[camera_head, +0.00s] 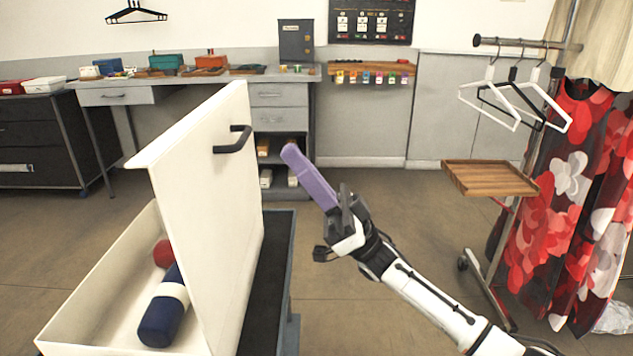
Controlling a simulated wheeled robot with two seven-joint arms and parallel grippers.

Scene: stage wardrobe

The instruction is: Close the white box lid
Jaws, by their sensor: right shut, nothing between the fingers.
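The white box (98,276) stands at the lower left with its inside showing. Its white lid (205,195) is raised, standing steeply at the box's right side. A dark handle (232,140) is on the lid's right-hand face, near the top. My right gripper (292,155) has long purple fingers, shut with nothing between them. It points up and left, to the right of the lid and handle, and appears apart from them. My left gripper is not in view.
Inside the box lie a dark blue roll with a white band (165,312) and a red item (163,253). A dark support surface (268,290) shows right of the lid. A wooden shelf (490,178) and clothes rack stand at right. Open floor lies between.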

